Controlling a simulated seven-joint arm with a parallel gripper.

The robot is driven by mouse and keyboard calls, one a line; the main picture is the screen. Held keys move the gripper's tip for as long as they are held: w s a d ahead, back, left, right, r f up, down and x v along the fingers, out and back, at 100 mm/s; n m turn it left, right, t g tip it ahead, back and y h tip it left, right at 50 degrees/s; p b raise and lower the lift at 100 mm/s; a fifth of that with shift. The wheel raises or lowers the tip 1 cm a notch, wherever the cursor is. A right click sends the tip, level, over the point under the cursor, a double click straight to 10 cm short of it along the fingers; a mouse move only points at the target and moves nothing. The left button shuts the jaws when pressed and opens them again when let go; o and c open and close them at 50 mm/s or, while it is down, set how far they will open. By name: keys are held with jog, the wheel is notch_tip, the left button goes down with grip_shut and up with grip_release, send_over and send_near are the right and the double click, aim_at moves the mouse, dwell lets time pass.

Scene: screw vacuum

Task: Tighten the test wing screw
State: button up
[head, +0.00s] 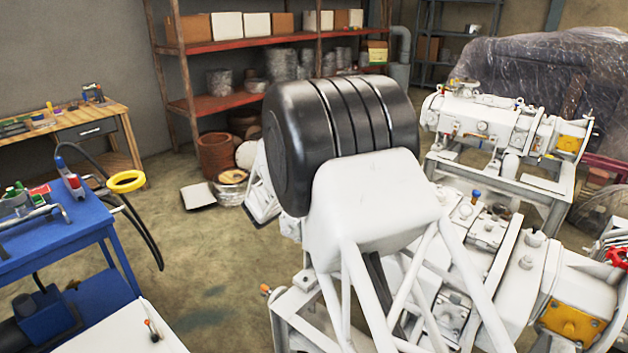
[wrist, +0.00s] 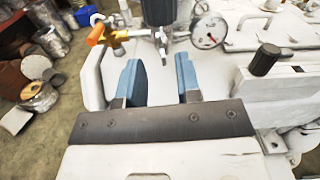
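My gripper (wrist: 156,72) shows in the wrist view with its two blue fingers wide apart and nothing between them. Just beyond the fingertips, at the top middle, is a small metal fitting (wrist: 161,42) under a dark cylinder (wrist: 158,12). It may be the test wing screw, but it is too small to tell. A valve with an orange handle (wrist: 97,34) is to its left, and a round white gauge (wrist: 208,32) is to its right. In the head view I cannot make out my gripper or the wing screw; a large black and white body blocks the middle.
White machinery (head: 500,265) fills the right of the head view, with another white unit (head: 490,120) behind. A blue workbench (head: 60,235) stands at left. A black knob (wrist: 264,60) rises right of my gripper. Open floor (head: 190,260) lies between bench and machinery.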

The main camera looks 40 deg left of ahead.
jog(key=shift+w, duration=2.9)
jog(key=shift+c, duration=0.3)
grip_shut()
